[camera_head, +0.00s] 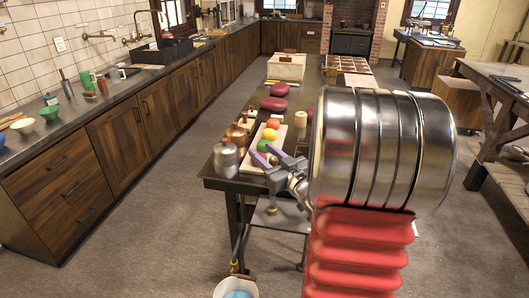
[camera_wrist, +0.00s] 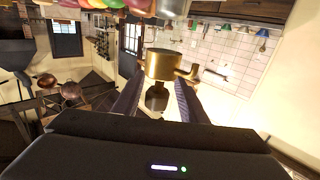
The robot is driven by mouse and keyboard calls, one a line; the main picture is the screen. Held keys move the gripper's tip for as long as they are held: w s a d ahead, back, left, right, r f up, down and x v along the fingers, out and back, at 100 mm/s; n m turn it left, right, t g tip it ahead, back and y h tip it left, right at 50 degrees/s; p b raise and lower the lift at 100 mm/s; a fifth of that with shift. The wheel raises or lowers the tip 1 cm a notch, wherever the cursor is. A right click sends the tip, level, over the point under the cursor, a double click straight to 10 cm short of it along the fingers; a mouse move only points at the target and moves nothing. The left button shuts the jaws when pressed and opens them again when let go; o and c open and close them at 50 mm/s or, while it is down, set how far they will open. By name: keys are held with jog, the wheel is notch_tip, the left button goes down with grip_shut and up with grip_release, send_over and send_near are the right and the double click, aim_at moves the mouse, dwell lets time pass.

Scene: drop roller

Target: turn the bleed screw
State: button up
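In the wrist view my gripper (camera_wrist: 158,92) is open, with a finger on each side. A brass fitting (camera_wrist: 164,64) with a short side stub shows ahead, between and beyond the fingertips. A darker rounded piece (camera_wrist: 157,97) sits just below it in the picture, between the fingers. I cannot tell which part is the bleed screw, or whether a finger touches it. The head view does not show the fitting clearly.
The long bench (camera_head: 225,181) holds a metal canister (camera_head: 226,160), copper pots, a tray with coloured balls (camera_head: 270,134) and dark red cushions (camera_head: 273,104). A white bucket (camera_head: 236,289) stands on the floor below a hose. Open floor lies left of the bench.

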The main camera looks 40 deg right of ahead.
jog(key=shift+s+d, duration=0.15)
jog(key=shift+c, duration=0.9)
grip_shut()
